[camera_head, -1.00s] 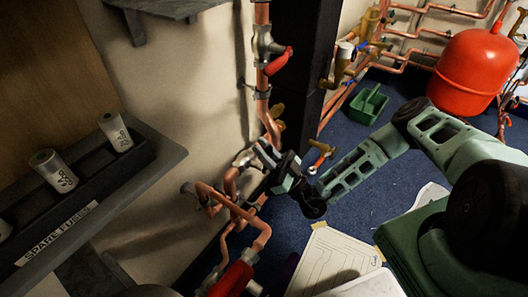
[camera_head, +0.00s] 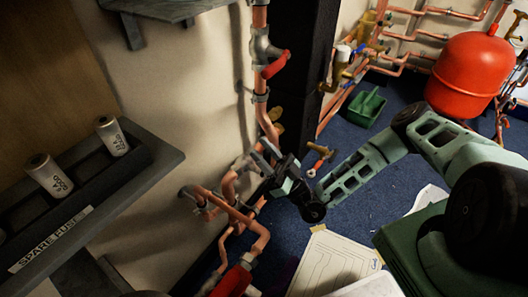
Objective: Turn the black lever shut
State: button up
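My gripper (camera_head: 266,163) is at the copper pipework left of the dark post, at the height of the lower pipe bends. Its dark fingers point left towards a grey valve body (camera_head: 243,164) on the pipe. I cannot make out the black lever there; it is dark and hidden by the gripper. Whether the fingers are apart or closed on something does not show clearly. A red lever (camera_head: 275,64) sits on a valve higher up the same pipe. Another red handle (camera_head: 232,280) is at the bottom of the picture.
A spare-fuse shelf (camera_head: 150,170) juts out at left. A dark post (camera_head: 298,70) stands behind my gripper. A red tank (camera_head: 470,72), a green caddy (camera_head: 366,108) and a hammer-like tool (camera_head: 320,156) are at right. Papers (camera_head: 335,262) lie below. Blue floor is open between them.

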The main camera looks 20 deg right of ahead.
jog(key=b+v, duration=0.9)
jog(key=v, duration=0.8)
jog(key=shift+d+g, duration=0.15)
jog(key=shift+g, duration=0.15)
